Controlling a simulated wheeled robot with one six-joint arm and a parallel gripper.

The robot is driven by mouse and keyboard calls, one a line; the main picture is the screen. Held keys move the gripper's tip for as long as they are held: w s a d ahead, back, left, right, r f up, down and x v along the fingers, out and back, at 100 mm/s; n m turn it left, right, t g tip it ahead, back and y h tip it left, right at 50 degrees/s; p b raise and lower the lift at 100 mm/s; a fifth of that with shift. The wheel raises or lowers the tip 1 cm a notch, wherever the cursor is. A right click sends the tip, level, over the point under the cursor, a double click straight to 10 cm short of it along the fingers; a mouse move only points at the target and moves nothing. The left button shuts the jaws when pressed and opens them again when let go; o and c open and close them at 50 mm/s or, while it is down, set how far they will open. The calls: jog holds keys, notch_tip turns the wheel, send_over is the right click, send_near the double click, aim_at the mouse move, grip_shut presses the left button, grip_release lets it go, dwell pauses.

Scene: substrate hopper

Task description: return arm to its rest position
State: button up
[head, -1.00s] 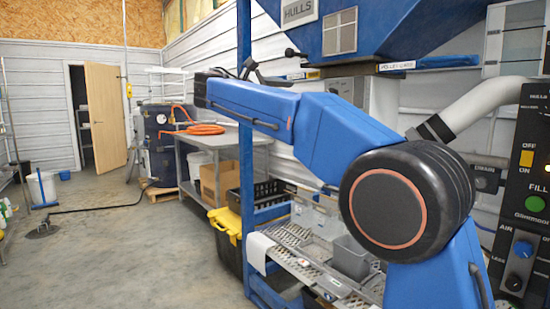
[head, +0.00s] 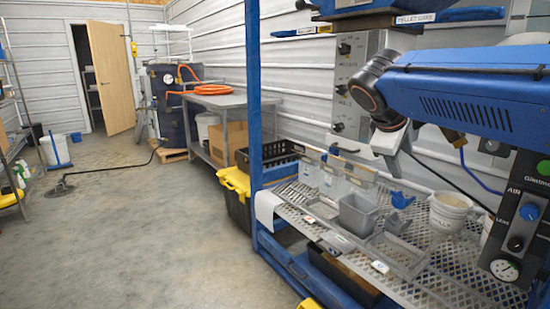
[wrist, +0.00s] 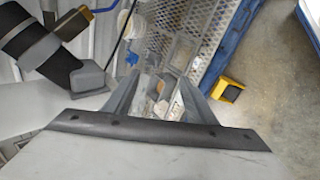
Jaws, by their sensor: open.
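My gripper (head: 392,166) is at the right of centre in the head view, above the perforated metal shelf (head: 455,280). My blue arm (head: 470,95) reaches in from the right edge and bends at a dark wrist joint. In the wrist view my gripper (wrist: 158,82) has its two grey fingers apart, with nothing held between them. The shelf shows beyond the fingertips, with small blurred items between them. A rest position is not marked in either view.
A grey bin (head: 357,213), clear bins (head: 335,174) and a white bucket (head: 448,212) stand on the shelf. A blue post (head: 254,110) rises at its left end. The control panel (head: 520,225) is at right. Floor at left is mostly clear.

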jog(key=s+a+f+m+g+y, duration=0.1)
jog(key=s+f+m+y, duration=0.5)
jog(key=s+f, duration=1.8)
jog(key=f+m, duration=0.1)
jog(key=m, duration=0.2)
jog(key=shift+a, duration=0.4)
